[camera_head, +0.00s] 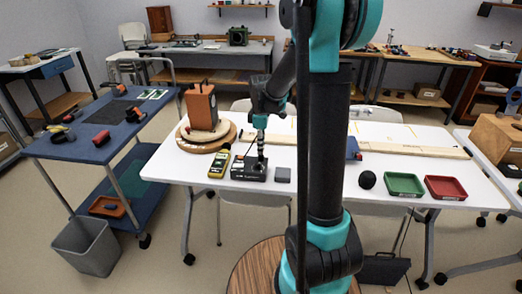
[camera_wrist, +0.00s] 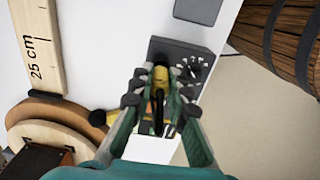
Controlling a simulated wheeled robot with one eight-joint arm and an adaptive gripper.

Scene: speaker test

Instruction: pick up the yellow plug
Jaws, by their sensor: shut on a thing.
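My gripper (camera_wrist: 160,92) is shut on the yellow plug (camera_wrist: 174,72), which shows as a small yellow patch between the fingertips in the wrist view. The fingers and a black part hide most of it. The plug is over or at a black box (camera_wrist: 198,62) with a marked dial. I cannot tell whether the plug touches the box. In the head view my gripper (camera_head: 261,148) points down at this black box (camera_head: 248,170) on the white table, and the plug is too small to make out.
A yellow meter (camera_head: 219,163) lies left of the box, and a grey block (camera_head: 283,175) lies right of it. A round wooden stand (camera_head: 205,144) carries an orange-brown box (camera_head: 202,107). Green (camera_head: 404,184) and red (camera_head: 446,187) trays and a black ball (camera_head: 367,180) are farther right.

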